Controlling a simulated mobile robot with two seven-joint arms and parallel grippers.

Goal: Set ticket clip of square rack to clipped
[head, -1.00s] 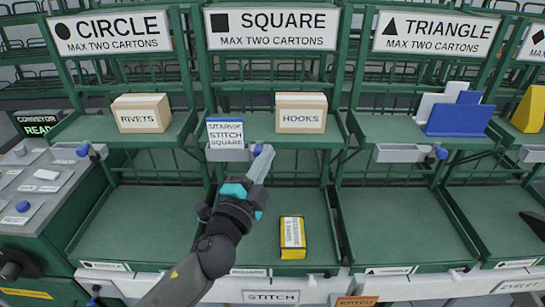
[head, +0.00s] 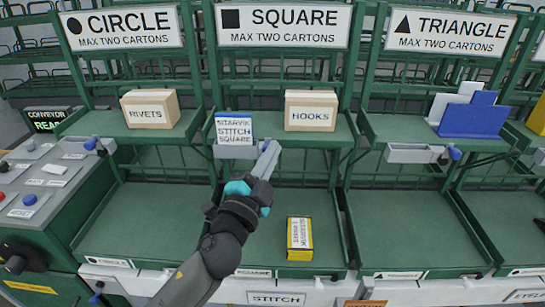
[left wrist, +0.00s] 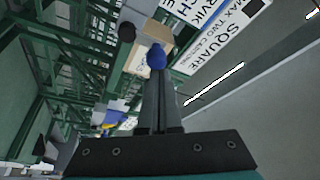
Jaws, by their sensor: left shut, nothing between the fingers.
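The square rack (head: 333,186) is in the middle of the head view under the SQUARE sign (head: 283,25). Its grey ticket clip (head: 235,153) is on the front edge of the upper shelf. A white ticket (head: 234,129) with a blue top, reading STITCH SQUARE, stands at it. My left gripper (head: 269,150) is shut and empty at the right end of the clip. In the left wrist view a blue knob (left wrist: 156,57) sits right at my fingertips (left wrist: 157,72); I cannot tell whether they touch. In the head view my fingers hide most of that knob.
A HOOKS carton (head: 311,112) stands on the shelf right of the ticket. A yellow and black carton (head: 300,239) lies on the lower shelf, right of my arm. The circle rack holds a RIVETS carton (head: 150,109); the triangle rack holds blue and white pieces (head: 468,115).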

